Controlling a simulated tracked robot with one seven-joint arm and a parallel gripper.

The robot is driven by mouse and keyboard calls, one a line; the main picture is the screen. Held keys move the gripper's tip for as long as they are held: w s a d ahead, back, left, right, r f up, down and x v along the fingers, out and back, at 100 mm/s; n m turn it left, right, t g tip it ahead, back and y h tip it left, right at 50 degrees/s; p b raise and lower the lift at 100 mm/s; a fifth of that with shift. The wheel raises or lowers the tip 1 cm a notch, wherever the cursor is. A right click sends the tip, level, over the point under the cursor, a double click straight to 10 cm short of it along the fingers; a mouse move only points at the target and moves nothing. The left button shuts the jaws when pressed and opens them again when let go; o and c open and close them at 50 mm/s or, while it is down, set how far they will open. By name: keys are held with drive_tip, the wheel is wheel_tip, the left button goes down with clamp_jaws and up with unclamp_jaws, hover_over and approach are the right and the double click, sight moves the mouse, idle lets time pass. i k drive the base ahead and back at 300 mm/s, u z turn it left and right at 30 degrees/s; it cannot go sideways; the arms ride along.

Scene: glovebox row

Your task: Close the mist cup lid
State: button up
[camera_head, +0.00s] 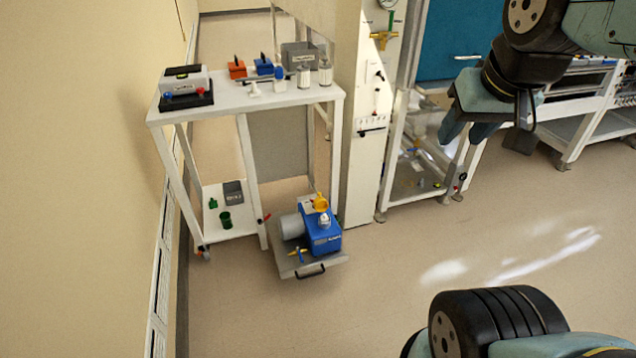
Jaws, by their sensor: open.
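A blue vacuum pump (322,236) with a grey motor sits on a low grey shelf near the floor. A small yellow part (320,203) stands up on top of the pump, and it looks like the mist cup lid, raised. A pale rounded part (323,221), perhaps the cup, is just in front of it. They are too small to tell the lid's hinge or exact angle. My gripper (466,138) is at the upper right, pointing down, open and empty. It is well apart from the pump, to its right and higher in the picture.
The pump's shelf (330,262) has a dark front handle. A white table (230,105) with boxes and bottles stands above and behind. A cream column (352,150) rises behind the pump. The floor (400,260) in front and right is clear.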

sight(320, 204)
drive_tip(key=i, duration=0.85)
